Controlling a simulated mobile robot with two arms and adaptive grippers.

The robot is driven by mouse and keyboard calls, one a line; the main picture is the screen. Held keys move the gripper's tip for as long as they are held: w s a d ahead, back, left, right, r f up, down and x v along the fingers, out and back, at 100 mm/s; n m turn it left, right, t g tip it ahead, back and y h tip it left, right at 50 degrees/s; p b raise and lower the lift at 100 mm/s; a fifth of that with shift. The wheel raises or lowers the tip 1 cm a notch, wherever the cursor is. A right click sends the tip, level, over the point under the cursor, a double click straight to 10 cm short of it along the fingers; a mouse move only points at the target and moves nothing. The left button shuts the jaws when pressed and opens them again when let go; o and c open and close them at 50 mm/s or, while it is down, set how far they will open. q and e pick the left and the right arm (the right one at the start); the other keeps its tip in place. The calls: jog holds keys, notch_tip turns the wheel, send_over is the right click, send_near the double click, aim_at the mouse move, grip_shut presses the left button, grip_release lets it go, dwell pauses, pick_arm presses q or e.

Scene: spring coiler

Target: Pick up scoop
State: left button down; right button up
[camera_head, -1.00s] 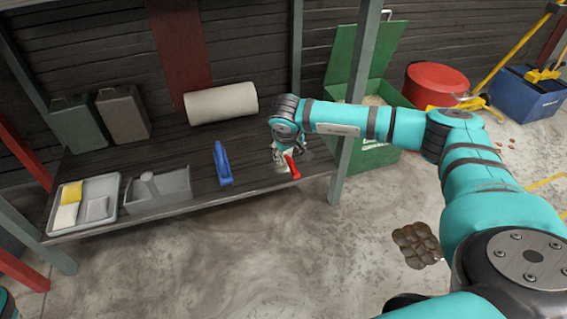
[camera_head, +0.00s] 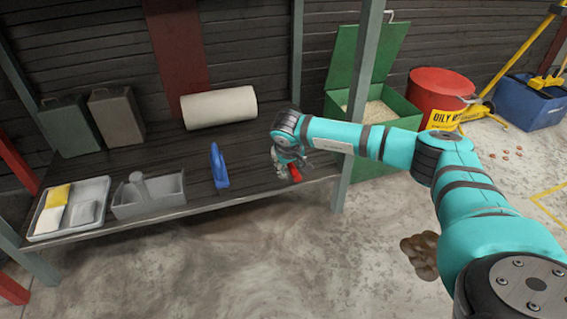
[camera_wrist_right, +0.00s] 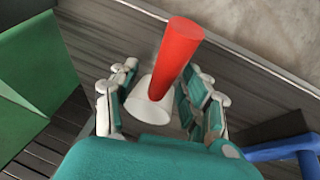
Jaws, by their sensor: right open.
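The scoop shows in the right wrist view with a red handle (camera_wrist_right: 178,58) and a white, rounded part (camera_wrist_right: 152,106). In the head view its red end (camera_head: 296,175) shows near the front edge of the shelf, partly hidden by my right gripper (camera_head: 286,167). In the right wrist view my right gripper (camera_wrist_right: 157,96) is open, with its fingers on both sides of the scoop and gaps between. The handle slants up past the fingers. My left gripper is not in view.
A blue-handled tool (camera_head: 219,166) stands left of the scoop on the shelf (camera_head: 260,191). A grey caddy (camera_head: 150,196), a tray (camera_head: 40,233) and a white roll (camera_head: 218,106) are further left. A shelf post (camera_head: 349,150) and a green bin (camera_head: 378,168) stand close to the right.

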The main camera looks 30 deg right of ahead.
jog(key=shift+r, duration=0.1)
grip_shut()
dwell(0.3)
